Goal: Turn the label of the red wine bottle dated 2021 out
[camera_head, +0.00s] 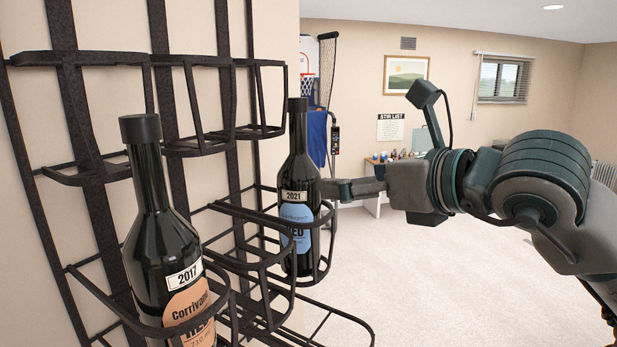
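The dark 2021 wine bottle (298,165) stands upright in a ring of the black wall rack. Its white 2021 tag and blue label (297,213) show on the side towards me, with the lower label partly behind rack bars. My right gripper (328,188) reaches in from the right at the bottle's right side, just below shoulder height. Its fingertips are at or very near the glass; I cannot tell whether they touch or grip it. My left gripper is not in view.
A 2017 bottle (165,235) with an orange label stands nearer in the rack (75,90), at left. Empty rack rings surround both bottles. A basketball game (318,90) and a table with small items (375,161) stand behind. The carpet (430,285) at right is clear.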

